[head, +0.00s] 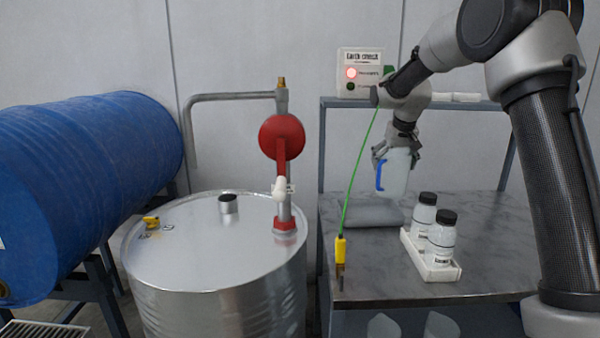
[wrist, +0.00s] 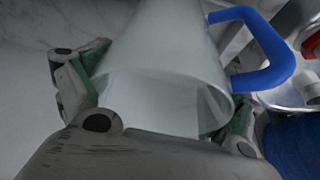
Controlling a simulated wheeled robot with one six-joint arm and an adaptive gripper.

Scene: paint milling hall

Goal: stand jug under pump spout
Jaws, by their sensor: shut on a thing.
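The jug (head: 396,172) is pale and translucent with a blue handle on its left side. My gripper (head: 397,150) is shut on it near its top and holds it roughly upright above the grey bench. In the wrist view the jug (wrist: 165,75) lies between both fingers of my gripper (wrist: 165,125), with its blue handle to the right. The red hand pump (head: 282,140) stands on the steel drum (head: 200,265). Its grey spout pipe (head: 230,97) runs left and bends down at its left end. The jug is to the right of the pump, apart from it.
A blue drum (head: 85,180) lies on a rack at left. The bench (head: 385,285) holds a white tray (head: 438,272) with two black-capped bottles. A green cable with a yellow clamp (head: 340,250) hangs at the bench's left edge. A control box (head: 360,75) shows a red light.

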